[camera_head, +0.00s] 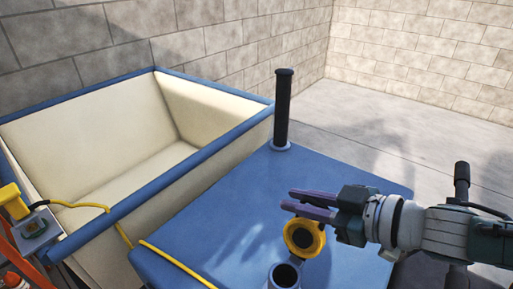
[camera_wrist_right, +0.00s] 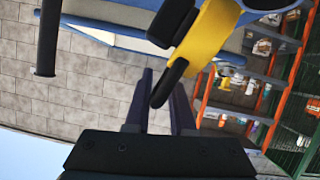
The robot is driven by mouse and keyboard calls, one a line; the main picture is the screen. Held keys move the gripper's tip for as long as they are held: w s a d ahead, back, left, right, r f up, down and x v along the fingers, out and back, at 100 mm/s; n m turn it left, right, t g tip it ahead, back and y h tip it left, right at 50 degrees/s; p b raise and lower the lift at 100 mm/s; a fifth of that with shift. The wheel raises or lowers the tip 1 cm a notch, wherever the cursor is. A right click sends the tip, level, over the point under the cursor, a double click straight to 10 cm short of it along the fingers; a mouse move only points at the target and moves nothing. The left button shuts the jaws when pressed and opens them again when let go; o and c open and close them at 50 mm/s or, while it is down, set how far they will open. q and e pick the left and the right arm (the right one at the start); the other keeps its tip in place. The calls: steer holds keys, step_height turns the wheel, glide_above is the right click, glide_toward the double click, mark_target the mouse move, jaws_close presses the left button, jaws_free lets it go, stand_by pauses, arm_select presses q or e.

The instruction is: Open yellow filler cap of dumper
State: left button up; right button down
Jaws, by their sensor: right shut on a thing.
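The yellow filler cap (camera_head: 316,240) is a yellow ring with a dark middle, tilted up beside the dark, open filler neck (camera_head: 286,274) on the dumper's blue top (camera_head: 225,225). My right gripper (camera_head: 289,199) reaches in from the right, its purple fingers just above and behind the cap. In the right wrist view the yellow cap (camera_wrist_right: 208,38) has black parts, and one black tab lies between the fingers (camera_wrist_right: 164,82). The gripper is shut on the cap. The exact contact is partly hidden. My left gripper is in neither view.
A black upright pipe (camera_head: 283,105) stands at the back of the blue top. The cream skip (camera_head: 110,165) with its blue rim is on the left. A yellow hose (camera_head: 170,262) crosses the front left edge. Orange shelving (camera_wrist_right: 250,95) shows in the wrist view.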

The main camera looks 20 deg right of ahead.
steer(key=shift+s+d+f, duration=0.1)
steer(key=shift+f, duration=0.15)
steer(key=c, duration=0.9)
jaws_free()
steer(key=shift+r, duration=0.1)
steer(key=shift+r, duration=0.1)
steer(key=shift+s+d+r, duration=0.1)
steer(key=shift+s+r, duration=0.05)
steer(key=shift+s, duration=0.15)
steer(key=shift+p+v, duration=1.1)
steer(key=shift+v, duration=3.45)
